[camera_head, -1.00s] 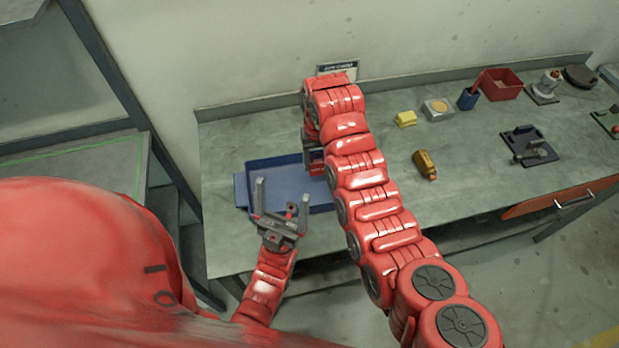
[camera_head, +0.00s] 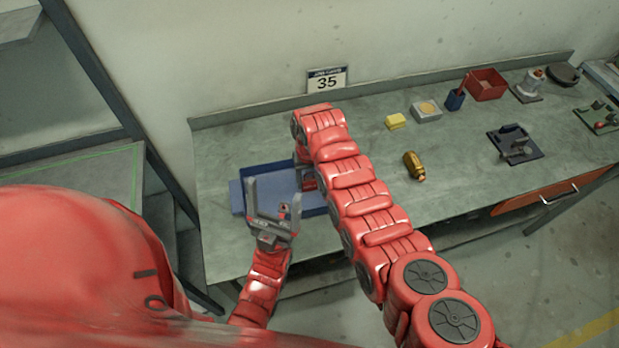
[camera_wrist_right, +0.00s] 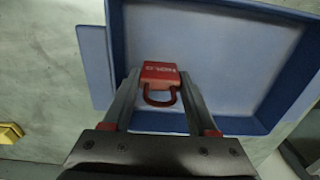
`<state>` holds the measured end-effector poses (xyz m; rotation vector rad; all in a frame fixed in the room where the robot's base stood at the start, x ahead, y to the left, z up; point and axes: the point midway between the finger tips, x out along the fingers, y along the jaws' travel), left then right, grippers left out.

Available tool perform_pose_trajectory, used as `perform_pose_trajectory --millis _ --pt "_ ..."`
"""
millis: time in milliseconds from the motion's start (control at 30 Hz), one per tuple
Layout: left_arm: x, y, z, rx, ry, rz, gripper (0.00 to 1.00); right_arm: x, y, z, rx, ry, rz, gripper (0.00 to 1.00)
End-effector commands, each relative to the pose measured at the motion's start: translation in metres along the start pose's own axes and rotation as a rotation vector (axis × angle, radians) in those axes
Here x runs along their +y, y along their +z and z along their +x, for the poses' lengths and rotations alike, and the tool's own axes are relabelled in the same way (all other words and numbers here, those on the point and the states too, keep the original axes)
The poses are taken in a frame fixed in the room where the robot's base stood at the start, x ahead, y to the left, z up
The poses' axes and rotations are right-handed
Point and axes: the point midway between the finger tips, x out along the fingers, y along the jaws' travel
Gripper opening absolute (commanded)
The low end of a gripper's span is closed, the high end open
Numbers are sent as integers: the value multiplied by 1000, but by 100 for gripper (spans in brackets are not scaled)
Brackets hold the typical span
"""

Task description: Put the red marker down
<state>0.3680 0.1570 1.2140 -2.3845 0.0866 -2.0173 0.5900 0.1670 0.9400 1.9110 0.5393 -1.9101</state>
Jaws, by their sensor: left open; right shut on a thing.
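The red marker (camera_wrist_right: 160,73) is a small padlock-shaped piece with white lettering and a loop. In the right wrist view my right gripper (camera_wrist_right: 160,92) is shut on it, one finger on each side, over the blue tray (camera_wrist_right: 220,55). Whether the marker touches the tray floor I cannot tell. In the head view the tray (camera_head: 240,200) lies at the left end of the bench, and my right arm largely hides the right gripper and the marker. My left gripper (camera_head: 272,184) is open and empty, fingers up, in front of the tray's left part.
On the bench (camera_head: 450,130) are a brass piece (camera_head: 414,165), a yellow block (camera_head: 396,121), a grey box (camera_head: 426,110), a blue cup (camera_head: 455,100), a red bin (camera_head: 487,84) and a dark fixture (camera_head: 514,145). A "35" sign (camera_head: 327,80) stands at the wall.

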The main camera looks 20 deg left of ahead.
Motion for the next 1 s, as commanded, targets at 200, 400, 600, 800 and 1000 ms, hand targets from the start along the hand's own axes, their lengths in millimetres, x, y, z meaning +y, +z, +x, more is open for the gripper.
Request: perform_pose_trajectory --millis 200,400,600,800,1000 --pt "0 0 -1 0 0 0 87 0 0 1 0 0 0 89" --pt "0 0 -1 0 0 0 87 0 0 1 0 0 0 89" --pt "0 0 1 0 0 0 87 0 -1 -5 3 0 0 89" --pt "0 1 -8 0 0 0 87 0 -2 -25 9 -1 0 89" --pt "1 4 -22 0 0 0 87 1 -2 -71 7 -1 2 89"
